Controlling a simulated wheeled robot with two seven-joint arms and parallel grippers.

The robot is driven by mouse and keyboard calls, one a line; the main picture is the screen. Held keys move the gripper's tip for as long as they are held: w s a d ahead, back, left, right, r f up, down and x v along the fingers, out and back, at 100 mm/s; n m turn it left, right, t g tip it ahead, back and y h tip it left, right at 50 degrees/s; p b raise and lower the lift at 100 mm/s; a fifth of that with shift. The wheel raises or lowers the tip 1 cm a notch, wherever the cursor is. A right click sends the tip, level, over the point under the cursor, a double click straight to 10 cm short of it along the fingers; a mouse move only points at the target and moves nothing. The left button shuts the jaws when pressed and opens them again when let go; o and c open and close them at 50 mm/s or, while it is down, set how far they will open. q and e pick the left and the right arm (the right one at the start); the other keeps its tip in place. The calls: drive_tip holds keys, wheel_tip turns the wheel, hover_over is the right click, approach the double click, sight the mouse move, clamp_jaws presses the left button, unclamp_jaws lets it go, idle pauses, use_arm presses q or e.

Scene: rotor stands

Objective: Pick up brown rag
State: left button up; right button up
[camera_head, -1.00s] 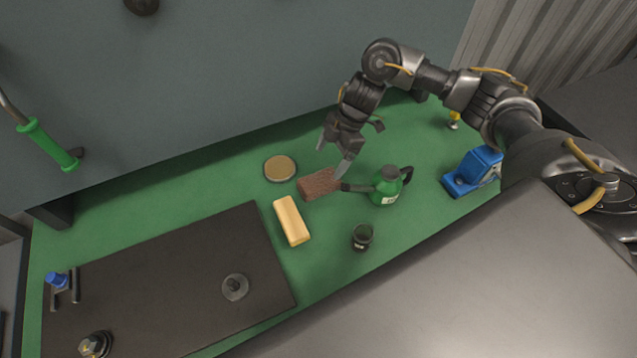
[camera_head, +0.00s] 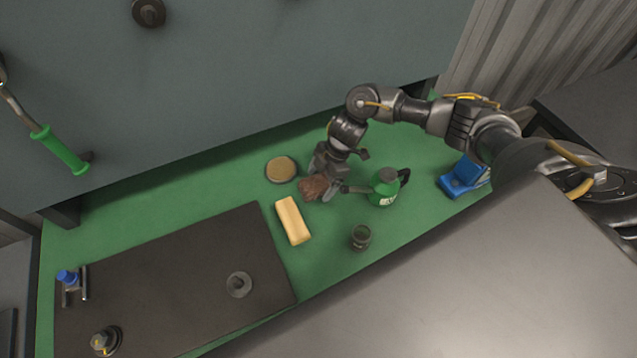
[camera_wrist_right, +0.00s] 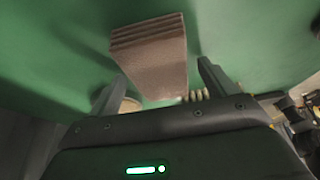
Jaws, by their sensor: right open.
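The brown rag (camera_head: 313,188) lies on the green bench top, between a round tin and a green oil can. In the right wrist view it is a folded, layered block (camera_wrist_right: 152,58) just ahead of the fingers. My right gripper (camera_head: 322,186) is at the rag, its fingers open to either side of it. In the right wrist view the open gripper (camera_wrist_right: 158,88) has one finger left and one right of the rag. Whether a finger touches the rag cannot be told. My left gripper is not in view.
The green oil can (camera_head: 384,188) stands close right of the rag, its spout pointing at it. The round tin (camera_head: 281,169) is at the left. A yellow block (camera_head: 292,221) and a dark cup (camera_head: 361,237) are nearer. A black mat (camera_head: 170,285) covers the left.

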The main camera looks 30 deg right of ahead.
sight(321, 181)
drive_tip(key=shift+c, duration=0.3)
drive_tip(key=c, duration=1)
wheel_tip(321, 181, up, 10)
drive_tip(key=shift+r+b, duration=0.1)
drive_tip(key=shift+b, duration=0.9)
drive_tip(key=o, duration=0.4)
drive_tip(key=shift+c, duration=1.6)
